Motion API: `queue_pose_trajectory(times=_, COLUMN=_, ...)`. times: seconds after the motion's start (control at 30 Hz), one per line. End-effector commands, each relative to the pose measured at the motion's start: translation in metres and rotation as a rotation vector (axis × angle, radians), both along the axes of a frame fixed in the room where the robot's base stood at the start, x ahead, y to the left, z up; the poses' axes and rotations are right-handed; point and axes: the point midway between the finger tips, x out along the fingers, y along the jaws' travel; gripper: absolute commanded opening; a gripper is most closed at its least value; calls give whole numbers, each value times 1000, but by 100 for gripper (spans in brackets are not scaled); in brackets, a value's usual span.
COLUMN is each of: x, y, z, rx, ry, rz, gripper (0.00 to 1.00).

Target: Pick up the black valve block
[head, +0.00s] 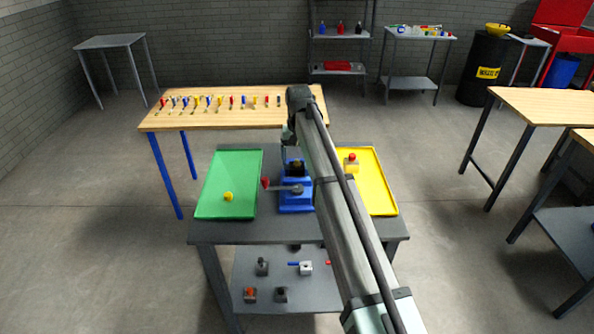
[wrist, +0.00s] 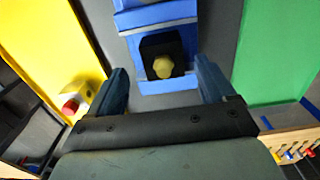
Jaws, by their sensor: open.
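The black valve block (wrist: 153,45) with a yellow knob on top sits in the blue vise (wrist: 155,16). In the head view the block (head: 296,164) shows small at the back of the vise (head: 297,199), close beside my arm. My gripper (wrist: 161,68) is open and empty. In the wrist view its two fingers stand to the left and right of the block, with gaps on both sides. I cannot tell how far the fingertips are above it.
A green tray (head: 243,170) with a yellow knob (head: 228,197) lies left of the vise. The vise's handle (head: 282,186) sticks out left. A wooden table (head: 220,118) stands behind.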

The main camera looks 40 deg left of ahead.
Motion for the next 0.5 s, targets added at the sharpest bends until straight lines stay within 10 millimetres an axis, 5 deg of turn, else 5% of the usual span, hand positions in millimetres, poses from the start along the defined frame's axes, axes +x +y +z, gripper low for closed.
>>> queue_pose_trajectory(times=0.3, x=-5, y=2, z=-38, rx=0, ry=0, rz=0, gripper=83)
queue_pose_trajectory(times=0.5, x=-4, y=2, z=-40, rx=1, ry=-1, rz=0, gripper=83)
